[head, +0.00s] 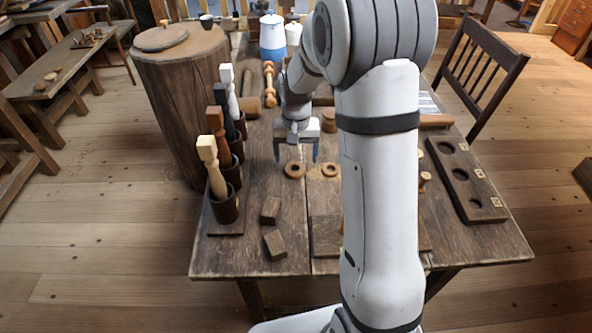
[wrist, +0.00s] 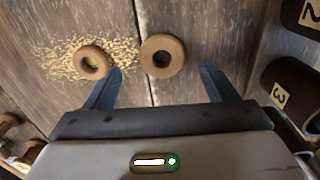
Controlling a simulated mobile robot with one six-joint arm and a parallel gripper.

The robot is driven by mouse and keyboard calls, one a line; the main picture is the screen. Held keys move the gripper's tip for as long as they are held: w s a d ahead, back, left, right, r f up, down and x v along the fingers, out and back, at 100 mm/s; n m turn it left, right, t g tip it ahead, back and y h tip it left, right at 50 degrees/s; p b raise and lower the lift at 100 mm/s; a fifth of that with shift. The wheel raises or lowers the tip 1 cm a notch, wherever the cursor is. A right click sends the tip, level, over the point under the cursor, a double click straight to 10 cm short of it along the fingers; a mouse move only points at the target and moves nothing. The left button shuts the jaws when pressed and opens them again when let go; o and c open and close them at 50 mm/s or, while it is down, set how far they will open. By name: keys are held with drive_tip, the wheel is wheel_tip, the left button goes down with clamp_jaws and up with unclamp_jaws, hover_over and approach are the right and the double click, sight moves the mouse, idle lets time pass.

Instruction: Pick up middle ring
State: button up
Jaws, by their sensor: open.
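A brown wooden ring (head: 288,171) lies flat on the table below my gripper; it also shows in the wrist view (wrist: 147,58). A second ring (head: 336,170), on pale shavings, lies just right of it in the head view; in the wrist view it is at left (wrist: 81,56). Only these two rings show clearly; my arm hides the table further right, so I cannot tell which is the middle one. My gripper (head: 296,156) is open and empty above the table. In the wrist view its fingertips (wrist: 161,68) lie either side of the brown ring.
Cups with turned spindles (head: 226,205) stand along the table's left side. Two dark blocks (head: 274,244) lie near the front. A board with round recesses (head: 465,185) lies at right. The table (head: 262,185) is bare left of the rings.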

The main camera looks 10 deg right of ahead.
sight(295, 164)
wheel_tip(295, 164, down, 4)
drive_tip(key=shift+a+f, duration=0.15)
drive_tip(key=shift+c, duration=0.2)
drive_tip(key=c, duration=1)
wheel_tip(295, 164, up, 10)
drive_tip(key=shift+r+p, duration=0.1)
drive_tip(key=shift+p, duration=0.2)
